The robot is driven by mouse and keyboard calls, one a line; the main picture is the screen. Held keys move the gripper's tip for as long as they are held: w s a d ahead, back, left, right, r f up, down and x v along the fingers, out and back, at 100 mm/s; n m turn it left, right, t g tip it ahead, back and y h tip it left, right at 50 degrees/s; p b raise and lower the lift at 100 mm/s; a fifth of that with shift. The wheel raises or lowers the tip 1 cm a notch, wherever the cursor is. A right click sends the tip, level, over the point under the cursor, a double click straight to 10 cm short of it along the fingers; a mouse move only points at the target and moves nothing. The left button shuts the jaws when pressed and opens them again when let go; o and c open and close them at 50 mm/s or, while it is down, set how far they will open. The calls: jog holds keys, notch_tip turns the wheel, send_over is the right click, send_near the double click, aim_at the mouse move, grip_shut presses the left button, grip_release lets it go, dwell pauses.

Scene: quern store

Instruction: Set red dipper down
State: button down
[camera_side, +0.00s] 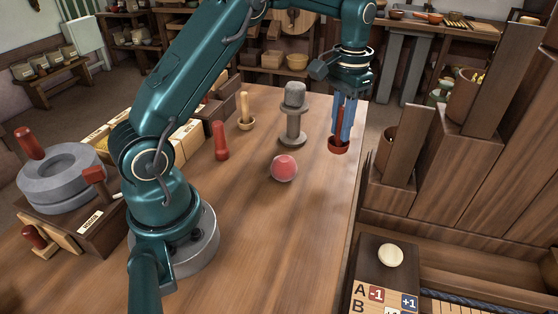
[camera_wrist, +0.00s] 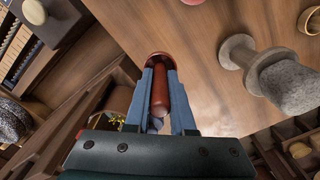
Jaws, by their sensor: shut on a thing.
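The red dipper has a small round cup (camera_side: 339,146) and an upright red handle. My gripper (camera_side: 344,122) has blue fingers closed on that handle, with the cup below the fingertips. In the wrist view the red handle (camera_wrist: 160,92) lies between the fingers (camera_wrist: 160,100), and the cup's rim shows past them. The cup is near the right edge of the wooden table (camera_side: 270,240). I cannot tell whether its bottom touches the tabletop.
A grey stone post (camera_side: 293,120) stands left of the dipper. Wooden bins (camera_side: 405,145) stand beyond the right edge. The front table is clear.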

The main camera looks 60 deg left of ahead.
aim_at(343, 107)
notch_tip(343, 107, up, 4)
jog(key=shift+f, duration=0.25)
jog(key=shift+w+r+m, duration=0.1)
jog(key=shift+r+m, duration=0.2)
jog(key=shift+r, duration=0.05)
jog(key=shift+s+f+m, duration=0.3)
jog(key=shift+f+m, duration=0.1)
jog(key=shift+m, duration=0.4)
jog(key=shift+s+d+f+m, duration=0.15)
jog(key=shift+s+d+m, duration=0.15)
jog(key=shift+m, duration=0.3)
jog(key=s+d+r+m, duration=0.1)
jog(key=s+d+m, duration=0.5)
jog(key=s+m, duration=0.25)
jog(key=s+d+r+m, duration=0.1)
jog(key=s+d+m, duration=0.4)
jog(key=s+m, duration=0.3)
jog(key=shift+n, duration=0.55)
jog(key=shift+s+d+f, duration=0.85)
jog(key=shift+d+f, duration=0.95)
jog(key=shift+d, duration=0.05)
jog(key=shift+s+d+f, duration=0.9)
jog(key=shift+d+f, duration=0.85)
jog(key=shift+d, duration=0.05)
jog(key=shift+s+d+f, duration=0.85)
jog(key=shift+d+f, duration=0.95)
jog(key=shift+d, duration=0.05)
jog(key=shift+f, duration=0.1)
